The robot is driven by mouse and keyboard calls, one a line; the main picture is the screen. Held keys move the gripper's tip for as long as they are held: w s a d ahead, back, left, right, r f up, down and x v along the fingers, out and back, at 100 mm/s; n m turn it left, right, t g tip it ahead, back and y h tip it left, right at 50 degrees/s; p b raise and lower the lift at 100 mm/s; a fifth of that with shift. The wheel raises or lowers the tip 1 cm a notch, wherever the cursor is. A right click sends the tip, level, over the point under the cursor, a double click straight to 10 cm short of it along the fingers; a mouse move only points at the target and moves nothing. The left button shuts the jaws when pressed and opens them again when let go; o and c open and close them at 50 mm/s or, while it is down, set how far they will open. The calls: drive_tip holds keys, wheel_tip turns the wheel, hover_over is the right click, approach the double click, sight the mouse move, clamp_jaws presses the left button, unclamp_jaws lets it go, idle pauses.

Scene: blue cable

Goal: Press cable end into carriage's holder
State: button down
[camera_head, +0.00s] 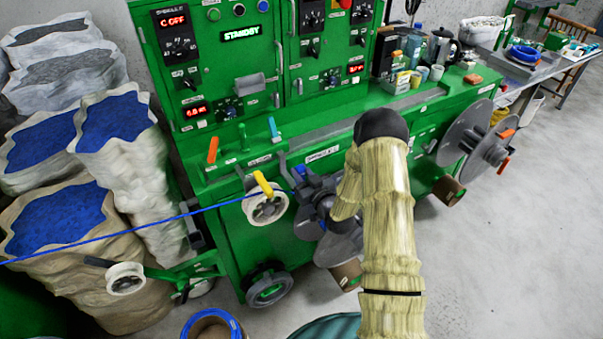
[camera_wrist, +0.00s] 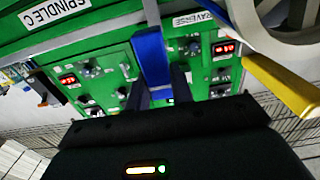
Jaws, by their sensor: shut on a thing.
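The blue cable (camera_head: 130,228) runs taut from the left edge to the pale pulley wheel (camera_head: 266,207) and on towards my gripper (camera_head: 313,203). In the wrist view, my gripper (camera_wrist: 160,88) is shut on the blue cable end (camera_wrist: 152,60), which sticks out beyond the dark fingers. A yellow lever (camera_head: 262,184) stands at the pulley wheel; it also shows at the right of the wrist view (camera_wrist: 285,88). I cannot clearly make out the carriage's holder. My sleeved arm hides part of the machine front.
The green machine (camera_head: 235,85) fills the middle, with control panels above. Grey reel discs (camera_head: 468,133) stick out at its right. Sacks of blue granules (camera_head: 112,120) crowd the left. A brown drum with a blue rim (camera_head: 210,325) stands below. Open floor lies at the right.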

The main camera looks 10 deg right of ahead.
drive_tip(key=shift+f+b, duration=0.5)
drive_tip(key=shift+f, duration=0.15)
drive_tip(key=shift+b, duration=0.55)
idle(1.0)
drive_tip(key=shift+f+b, duration=2)
drive_tip(key=shift+f, duration=0.05)
idle(1.7)
drive_tip(key=c, duration=1.1)
unclamp_jaws()
drive_tip(key=shift+c, duration=0.2)
drive_tip(key=shift+s, duration=0.1)
drive_tip(key=b+v, duration=0.1)
drive_tip(key=v, duration=0.7)
